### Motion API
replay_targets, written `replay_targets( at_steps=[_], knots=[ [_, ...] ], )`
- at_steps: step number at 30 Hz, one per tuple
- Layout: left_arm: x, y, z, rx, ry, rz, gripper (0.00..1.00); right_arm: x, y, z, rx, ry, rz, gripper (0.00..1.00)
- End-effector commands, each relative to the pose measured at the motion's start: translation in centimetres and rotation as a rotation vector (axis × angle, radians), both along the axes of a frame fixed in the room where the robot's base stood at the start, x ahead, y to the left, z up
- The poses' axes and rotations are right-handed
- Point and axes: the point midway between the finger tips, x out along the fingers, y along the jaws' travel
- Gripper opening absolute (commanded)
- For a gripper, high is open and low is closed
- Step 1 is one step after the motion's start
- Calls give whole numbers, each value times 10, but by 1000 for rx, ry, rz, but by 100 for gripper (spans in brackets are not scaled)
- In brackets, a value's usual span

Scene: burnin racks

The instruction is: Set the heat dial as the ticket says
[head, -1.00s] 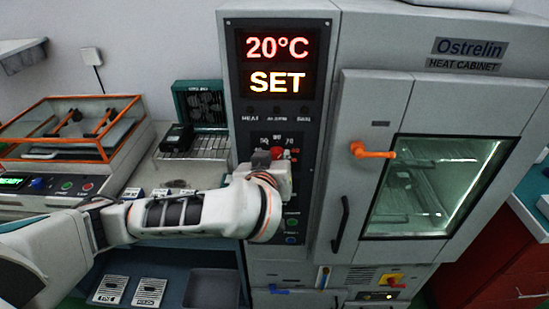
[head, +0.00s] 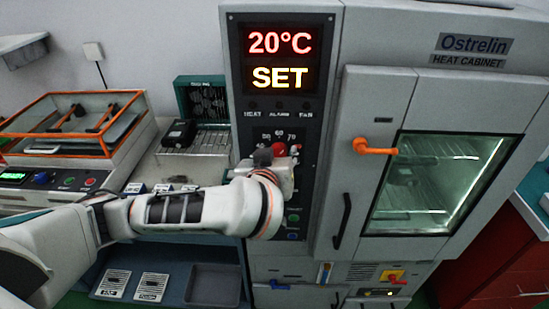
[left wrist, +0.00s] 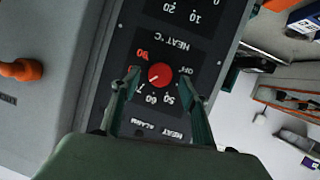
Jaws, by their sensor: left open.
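The red heat dial (head: 279,149) sits on the dark control panel of the heat cabinet, just above and behind my left gripper (head: 268,158). In the left wrist view the dial (left wrist: 161,76) shows whole, upside down, ringed by numbers and an OFF mark. My left gripper (left wrist: 160,82) is open, with one finger on each side of the dial and gaps between. I cannot tell which mark the dial points to. The display (head: 279,58) reads 20°C SET. No legible ticket shows. My right gripper is not in view.
The cabinet door (head: 440,185) with its orange latch (head: 374,147) is right of the panel. More buttons lie below the dial. An orange-framed case (head: 70,120) and a green rack (head: 203,100) stand on the left bench. An empty grey tray (head: 213,285) sits below.

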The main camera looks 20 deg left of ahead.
Motion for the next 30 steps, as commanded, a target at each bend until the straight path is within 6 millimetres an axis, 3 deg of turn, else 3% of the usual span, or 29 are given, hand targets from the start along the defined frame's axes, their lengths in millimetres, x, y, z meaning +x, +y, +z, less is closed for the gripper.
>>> replay_targets(
  at_steps=[9,15,30],
  knots=[
    [-40,-7,16,-3,-1,-3,44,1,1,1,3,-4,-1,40],
    [-56,-9,22,0,-2,-1,44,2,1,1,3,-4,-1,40],
    [-62,-9,24,0,-1,-1,44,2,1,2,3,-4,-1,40]
  ],
)
